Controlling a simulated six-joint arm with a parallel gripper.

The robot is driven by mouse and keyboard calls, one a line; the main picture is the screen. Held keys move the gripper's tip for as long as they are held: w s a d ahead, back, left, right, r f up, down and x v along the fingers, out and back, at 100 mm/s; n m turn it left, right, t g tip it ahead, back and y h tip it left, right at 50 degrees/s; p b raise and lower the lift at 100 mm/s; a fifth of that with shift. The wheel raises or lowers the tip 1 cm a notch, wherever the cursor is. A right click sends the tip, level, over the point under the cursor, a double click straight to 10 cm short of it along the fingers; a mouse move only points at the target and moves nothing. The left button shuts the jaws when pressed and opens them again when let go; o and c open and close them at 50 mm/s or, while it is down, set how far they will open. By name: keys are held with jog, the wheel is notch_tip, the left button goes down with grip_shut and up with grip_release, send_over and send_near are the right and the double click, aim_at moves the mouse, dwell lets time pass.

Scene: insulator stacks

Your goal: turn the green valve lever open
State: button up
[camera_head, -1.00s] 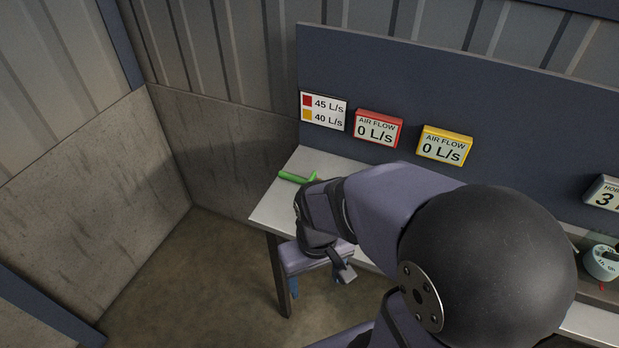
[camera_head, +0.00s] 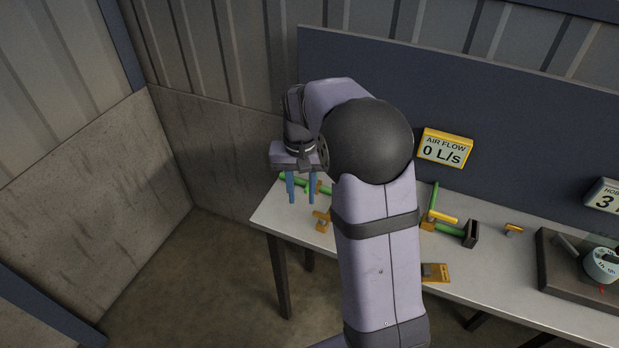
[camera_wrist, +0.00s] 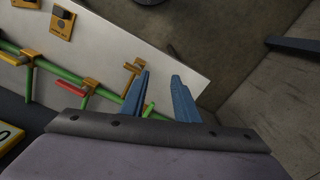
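My gripper (camera_head: 301,192) is above the left end of the bench, blue fingers pointing down. In the wrist view the gripper (camera_wrist: 160,76) has its fingers apart with nothing clearly held between them. A green pipe (camera_wrist: 62,72) runs along the bench with orange valve bodies on it. A short green piece (camera_wrist: 149,109) shows beside the left finger in the wrist view; I cannot tell whether it is the green lever. A red lever (camera_wrist: 70,85) and a yellow lever (camera_head: 443,217) are on other valves. My arm hides the middle of the pipe in the head view.
A yellow air flow display (camera_head: 445,148) reads 0 L/s on the back panel (camera_head: 540,130). A dark box with a white dial (camera_head: 600,263) is at the right. An orange plate (camera_head: 435,272) lies near the bench's (camera_head: 500,285) front edge. Open floor lies left of the bench.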

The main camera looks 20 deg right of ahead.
jog(key=w+d+m, duration=0.1)
jog(key=w+d, duration=0.1)
jog(key=w, duration=0.1)
jog(key=w+d+f+m, duration=0.1)
jog(key=w+d, duration=0.1)
jog(key=w, duration=0.2)
jog(key=w+d+m, duration=0.1)
jog(key=w+d, duration=0.1)
jog(key=w, duration=0.2)
jog(key=shift+w+f+m, duration=0.1)
jog(key=shift+f+m, duration=0.3)
jog(key=shift+w+d+f, duration=0.2)
jog(key=shift+w+d, duration=0.2)
jog(key=shift+w, duration=0.1)
jog(key=shift+f+p, duration=1.55)
jog(key=shift+f, duration=2.1)
grip_shut()
